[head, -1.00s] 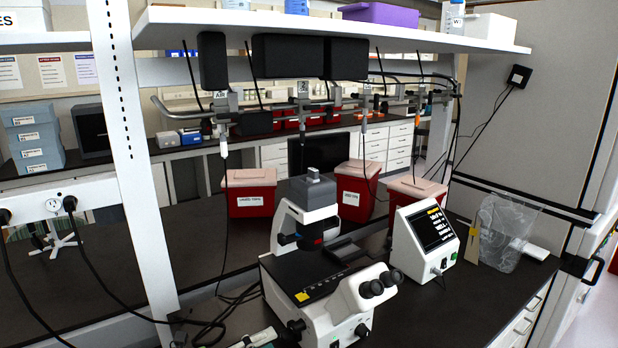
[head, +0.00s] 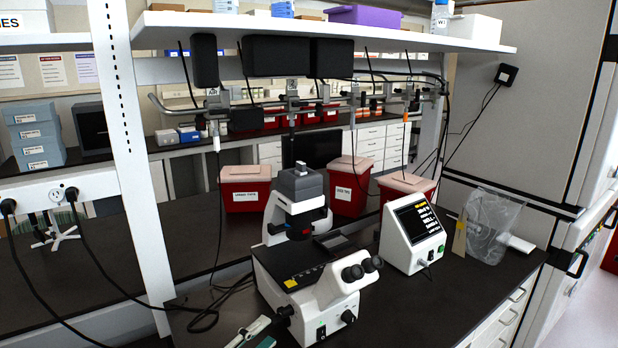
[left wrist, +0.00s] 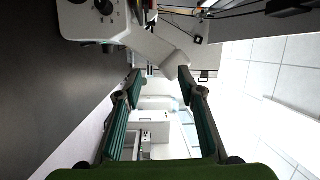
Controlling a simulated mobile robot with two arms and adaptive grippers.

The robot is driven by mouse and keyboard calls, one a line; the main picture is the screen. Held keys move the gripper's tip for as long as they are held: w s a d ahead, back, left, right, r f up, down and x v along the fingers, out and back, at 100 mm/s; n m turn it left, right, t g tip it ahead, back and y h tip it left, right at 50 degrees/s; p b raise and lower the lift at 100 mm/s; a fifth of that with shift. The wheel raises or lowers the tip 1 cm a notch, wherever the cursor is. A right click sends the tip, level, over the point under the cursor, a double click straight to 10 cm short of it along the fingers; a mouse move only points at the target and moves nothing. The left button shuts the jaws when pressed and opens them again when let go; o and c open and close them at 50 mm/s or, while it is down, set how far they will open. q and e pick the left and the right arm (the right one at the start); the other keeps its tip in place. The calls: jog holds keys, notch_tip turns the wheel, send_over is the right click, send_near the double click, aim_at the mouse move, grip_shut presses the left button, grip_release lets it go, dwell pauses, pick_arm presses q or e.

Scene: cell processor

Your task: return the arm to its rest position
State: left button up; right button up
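My left gripper (head: 251,331) shows only in part at the bottom edge of the head view, in front of the microscope and a little to its left. In the left wrist view my left gripper (left wrist: 160,76) has its two green-padded fingers spread apart, with nothing between them. A white device (left wrist: 150,42) with dark knobs lies beyond the fingertips at the upper left of that view. The rest of my left arm is out of the head view. My right gripper is in neither view.
A white microscope (head: 305,285) stands on the dark bench. A white box with a screen (head: 412,236) and a clear plastic bag (head: 488,228) stand to its right. Red bins (head: 245,192) stand behind. A white shelf (head: 330,33) and its post (head: 130,150) frame the bench.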

pick_arm(q)
jog(key=s+a+f+n+g+y, duration=0.3)
jog(key=s+a+f+n+y, duration=0.75)
jog(key=n, duration=0.65)
jog(key=s+f+n+g, duration=0.3)
jog(key=s+g, duration=0.1)
jog(key=s, duration=0.7)
jog(key=s+f+n+g, duration=0.2)
jog(key=s+g, duration=0.2)
jog(key=s, duration=0.7)
notch_tip(320, 180, down, 34)
jog(key=s+g+b, duration=0.1)
jog(key=s+b, duration=0.2)
jog(key=b, duration=0.4)
jog(key=s+a+f+b, duration=0.1)
jog(key=s+f+b, duration=0.2)
jog(key=s+f, duration=0.5)
jog(key=s+a+f+g+b, duration=0.1)
jog(key=s+f+b, duration=0.2)
jog(key=s+f, duration=0.5)
notch_tip(320, 180, down, 6)
jog(key=shift+s+a+r+g+y, duration=0.1)
jog(key=shift+s+a+g+y, duration=0.15)
jog(key=shift+s+y, duration=0.2)
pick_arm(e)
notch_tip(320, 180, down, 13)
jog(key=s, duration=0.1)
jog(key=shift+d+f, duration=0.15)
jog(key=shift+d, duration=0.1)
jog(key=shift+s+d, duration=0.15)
